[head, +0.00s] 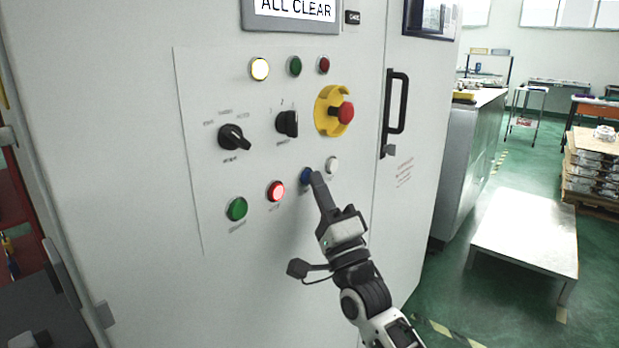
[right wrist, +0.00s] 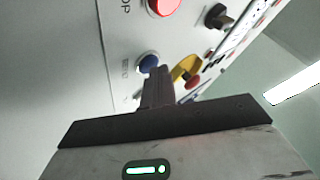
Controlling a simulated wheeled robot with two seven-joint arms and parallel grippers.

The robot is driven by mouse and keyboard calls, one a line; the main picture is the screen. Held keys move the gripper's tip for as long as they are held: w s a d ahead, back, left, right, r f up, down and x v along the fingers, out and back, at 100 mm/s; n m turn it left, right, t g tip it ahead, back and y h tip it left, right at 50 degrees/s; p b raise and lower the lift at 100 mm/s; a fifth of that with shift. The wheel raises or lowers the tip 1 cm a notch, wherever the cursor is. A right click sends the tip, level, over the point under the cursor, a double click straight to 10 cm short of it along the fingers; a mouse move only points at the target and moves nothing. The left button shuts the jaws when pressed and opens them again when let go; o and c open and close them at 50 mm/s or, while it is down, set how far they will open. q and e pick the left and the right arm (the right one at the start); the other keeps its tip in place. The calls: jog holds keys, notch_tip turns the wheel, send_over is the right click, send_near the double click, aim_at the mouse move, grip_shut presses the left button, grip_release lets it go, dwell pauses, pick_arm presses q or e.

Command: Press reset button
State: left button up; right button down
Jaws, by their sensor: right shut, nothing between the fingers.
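The blue button (head: 306,176) sits in the lower row of the grey control panel, between a lit red button (head: 275,191) and a white button (head: 332,165). In the right wrist view the blue button (right wrist: 148,62) has a small label beside it, too blurred to read surely. My right gripper (head: 318,177) is shut and empty, its fingertips right by the blue button and partly covering it in the head view. In the right wrist view the fingertips (right wrist: 158,72) are at its lower right edge. I cannot tell whether they touch it. My left gripper is out of view.
A red emergency stop (head: 346,113) on a yellow guard and two black rotary knobs (head: 234,137) stick out above. A green button (head: 237,209) is at lower left. A black door handle (head: 395,115) is to the right. A screen (head: 295,8) reads ALL CLEAR.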

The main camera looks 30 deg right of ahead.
jog(key=shift+s+d, duration=0.3)
jog(key=shift+s, duration=0.4)
jog(key=shift+s, duration=0.1)
jog(key=s, duration=0.1)
jog(key=s+d+p, duration=0.1)
jog(key=s, duration=0.1)
jog(key=s+d, duration=0.1)
jog(key=shift+s, duration=0.2)
dwell(0.6)
jog(key=s+a+f+n+g+y, duration=0.2)
jog(key=a+f+n+g, duration=0.35)
jog(key=f, duration=0.55)
jog(key=s+a+f+n+g+y, duration=0.1)
jog(key=s+a+f+n+g, duration=0.35)
jog(key=f, duration=0.65)
jog(key=s+a+f+n+g, duration=0.2)
jog(key=s+f+n+g, duration=0.1)
jog(key=s+f+n, duration=0.1)
jog(key=s+a+f+n+g, duration=0.2)
jog(key=s+f, duration=0.4)
jog(key=f, duration=0.3)
jog(key=shift+a+n+g+y, duration=0.35)
jog(key=shift+a+n, duration=0.5)
jog(key=shift+n, duration=0.35)
